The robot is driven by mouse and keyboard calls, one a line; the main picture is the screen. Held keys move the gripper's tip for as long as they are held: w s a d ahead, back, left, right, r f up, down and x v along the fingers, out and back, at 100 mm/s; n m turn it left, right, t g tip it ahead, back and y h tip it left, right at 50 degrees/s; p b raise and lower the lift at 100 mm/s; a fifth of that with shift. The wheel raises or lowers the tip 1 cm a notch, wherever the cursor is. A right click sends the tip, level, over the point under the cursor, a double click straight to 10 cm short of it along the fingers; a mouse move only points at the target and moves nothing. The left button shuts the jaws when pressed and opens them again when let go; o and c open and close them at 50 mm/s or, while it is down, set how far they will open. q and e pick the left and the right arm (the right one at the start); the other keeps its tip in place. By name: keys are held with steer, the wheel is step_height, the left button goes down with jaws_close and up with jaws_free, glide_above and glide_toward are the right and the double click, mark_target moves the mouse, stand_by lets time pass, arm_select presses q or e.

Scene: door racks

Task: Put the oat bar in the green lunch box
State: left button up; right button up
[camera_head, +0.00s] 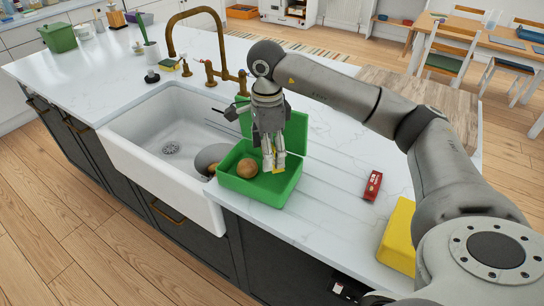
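The green lunch box (285,191) stands open on the white counter, right of the sink, with its lid raised at the back. A round brown item (247,168) lies in its left part. My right gripper (274,168) points down into the right part of the box. A small yellow patch shows at its fingertips; I cannot tell whether it is a held item, something in the box or part of the fingers. A small red wrapped bar (372,185), possibly the oat bar, lies on the counter right of the box, apart from the gripper. My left gripper is not in view.
A white sink (150,150) with a brass tap (197,40) lies to the left; a dark round item (211,158) is at its right edge. A yellow box (398,235) is at the counter's front right. The counter between box and red bar is clear.

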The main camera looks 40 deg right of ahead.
steer(key=shift+w+d+f, duration=0.2)
steer(key=shift+d+f, duration=0.25)
steer(key=shift+f, duration=0.15)
steer(key=f+p, duration=0.1)
steer(key=f, duration=0.1)
steer(key=f+p, duration=0.1)
steer(key=shift+w+d+f, duration=0.1)
steer(key=shift+d+f, duration=0.3)
steer(key=shift+f, duration=0.4)
steer(key=o, duration=0.7)
